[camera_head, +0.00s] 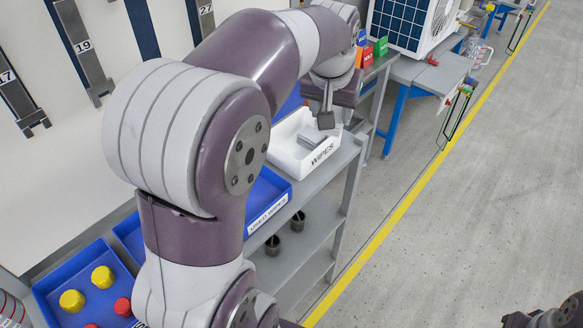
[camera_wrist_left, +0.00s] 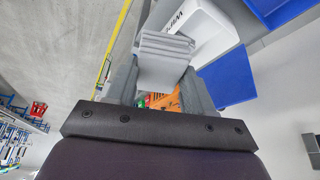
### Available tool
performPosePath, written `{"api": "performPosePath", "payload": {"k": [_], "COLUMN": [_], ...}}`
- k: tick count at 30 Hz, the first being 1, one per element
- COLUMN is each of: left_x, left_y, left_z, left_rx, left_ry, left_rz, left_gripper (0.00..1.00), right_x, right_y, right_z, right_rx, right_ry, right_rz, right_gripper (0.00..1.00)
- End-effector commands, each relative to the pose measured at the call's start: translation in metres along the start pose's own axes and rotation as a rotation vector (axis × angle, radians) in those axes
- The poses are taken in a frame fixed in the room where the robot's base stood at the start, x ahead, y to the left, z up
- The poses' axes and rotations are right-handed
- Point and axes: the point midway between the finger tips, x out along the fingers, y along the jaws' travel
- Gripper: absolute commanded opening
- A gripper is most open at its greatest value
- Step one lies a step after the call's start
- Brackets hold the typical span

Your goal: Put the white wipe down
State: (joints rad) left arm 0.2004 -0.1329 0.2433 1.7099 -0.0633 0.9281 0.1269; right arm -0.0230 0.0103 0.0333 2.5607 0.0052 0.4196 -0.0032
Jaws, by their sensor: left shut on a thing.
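My left gripper (camera_head: 326,112) is above the white tray marked WIPES (camera_head: 290,158). In the left wrist view its two grey fingers (camera_wrist_left: 160,85) are on either side of a pale wipe (camera_wrist_left: 160,72), shut on it. In that view folded grey-white wipes (camera_wrist_left: 168,42) show just beyond the held wipe, by the tray's edge. In the head view a light grey folded piece (camera_head: 312,136) shows in the tray under the gripper; I cannot tell whether the held wipe touches it. Part of my right gripper (camera_head: 520,320) shows dark at the bottom right corner; its jaws are unclear.
A blue tray marked USED WIPES (camera_head: 268,208) stands next to the white tray on the grey shelf (camera_head: 345,160). Another blue bin (camera_head: 60,285) holds yellow and red caps. Colored boxes (camera_head: 372,50) stand beyond. The floor at right is clear.

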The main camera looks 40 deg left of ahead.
Motion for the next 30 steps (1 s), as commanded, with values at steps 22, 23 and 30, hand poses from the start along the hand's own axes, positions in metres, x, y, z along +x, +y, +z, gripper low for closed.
{"api": "performPosePath", "payload": {"k": [22,23,30], "left_x": [0.109,0.113,0.118], "left_y": [-0.1,-0.1,-0.1], "left_z": [-0.014,-0.013,-0.011], "left_rx": [-0.008,-0.007,-0.007], "left_ry": [-0.007,-0.006,-0.003], "left_rz": [-0.004,-0.005,-0.005], "left_gripper": [0.23,0.23,0.23], "right_x": [0.013,0.013,0.013], "right_y": [0.0,0.0,0.0], "right_z": [0.001,0.001,0.001], "right_rx": [0.0,0.0,0.0], "right_ry": [0.0,0.0,0.0], "right_rz": [0.0,0.0,0.0], "right_gripper": [0.43,0.43,0.43]}}
